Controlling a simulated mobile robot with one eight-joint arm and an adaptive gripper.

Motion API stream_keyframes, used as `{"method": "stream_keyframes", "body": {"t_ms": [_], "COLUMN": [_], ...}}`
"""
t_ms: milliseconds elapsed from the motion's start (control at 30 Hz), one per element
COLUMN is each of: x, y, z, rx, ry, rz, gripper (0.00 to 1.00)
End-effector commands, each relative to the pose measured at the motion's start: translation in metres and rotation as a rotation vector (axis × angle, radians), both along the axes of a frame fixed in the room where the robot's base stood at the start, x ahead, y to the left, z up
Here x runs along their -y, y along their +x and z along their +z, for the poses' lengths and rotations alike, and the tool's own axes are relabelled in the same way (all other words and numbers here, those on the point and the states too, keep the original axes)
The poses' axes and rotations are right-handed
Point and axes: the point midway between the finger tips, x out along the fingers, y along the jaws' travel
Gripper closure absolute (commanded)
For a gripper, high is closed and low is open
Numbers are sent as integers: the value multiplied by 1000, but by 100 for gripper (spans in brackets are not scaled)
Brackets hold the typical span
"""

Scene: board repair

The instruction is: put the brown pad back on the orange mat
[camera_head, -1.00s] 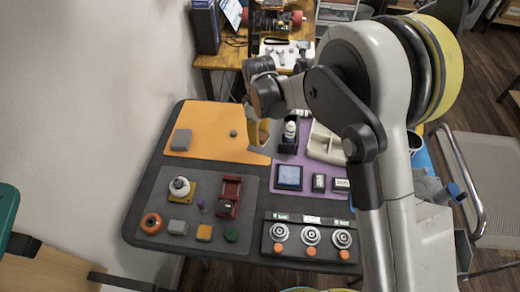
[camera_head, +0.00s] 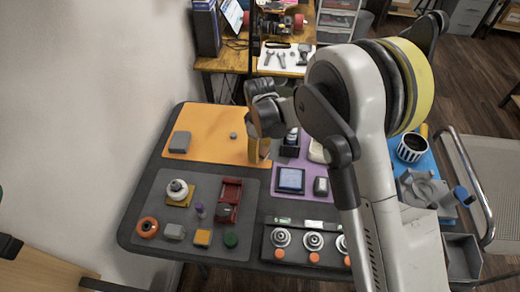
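The orange mat (camera_head: 210,120) lies at the back left of the dark table. A grey block (camera_head: 180,142) and a small grey round piece (camera_head: 233,135) are on it. My gripper (camera_head: 258,158) points down over the mat's right edge, close to the purple mat. A small brownish patch (camera_head: 265,148) shows at its fingers; it may be the brown pad, but it is too small to be sure. My wrist hides part of this spot, and I cannot tell whether the fingers are open or shut, or touching the mat.
A black holder with a white bottle (camera_head: 291,140) stands just right of my gripper. A blue-screened device (camera_head: 290,179) lies on the purple mat (camera_head: 318,194). A grey mat (camera_head: 190,240) with several small parts is in front. The orange mat's middle is mostly clear.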

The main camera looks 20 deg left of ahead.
Motion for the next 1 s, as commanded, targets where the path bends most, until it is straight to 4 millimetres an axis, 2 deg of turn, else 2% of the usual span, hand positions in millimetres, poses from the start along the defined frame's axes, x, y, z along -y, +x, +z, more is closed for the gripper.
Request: {"method": "stream_keyframes", "body": {"t_ms": [267, 367, 700, 833, 1000], "x": [0, 0, 0, 0, 0], "y": [0, 0, 0, 0, 0], "z": [6, 20, 97, 115, 124], "rx": [0, 0, 0, 0, 0], "ry": [0, 0, 0, 0, 0], "rz": [0, 0, 0, 0, 0], "gripper": [46, 46, 46, 46, 46]}}
